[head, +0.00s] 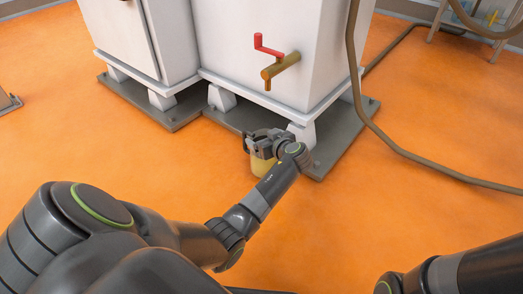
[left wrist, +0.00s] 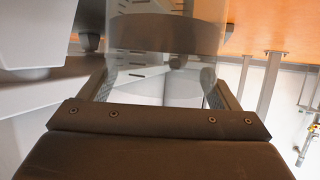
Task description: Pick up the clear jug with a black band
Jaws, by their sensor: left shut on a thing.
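The clear jug with a black band (head: 262,166) is in the middle of the head view, in front of the white tank with the tap. Its lower part looks yellowish through the clear wall. My left gripper (head: 262,145) is shut on the jug and partly hides it. In the left wrist view the jug's dark band (left wrist: 165,33) and clear wall fill the space between the fingers of my left gripper (left wrist: 162,88). I cannot tell whether the jug touches the floor. My right gripper is out of view.
The white tank (head: 235,50) has a brass tap (head: 280,66) with a red handle above the jug. The tank's feet stand on a grey pallet (head: 345,140) close to the gripper. A brown hose (head: 385,140) runs at the right.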

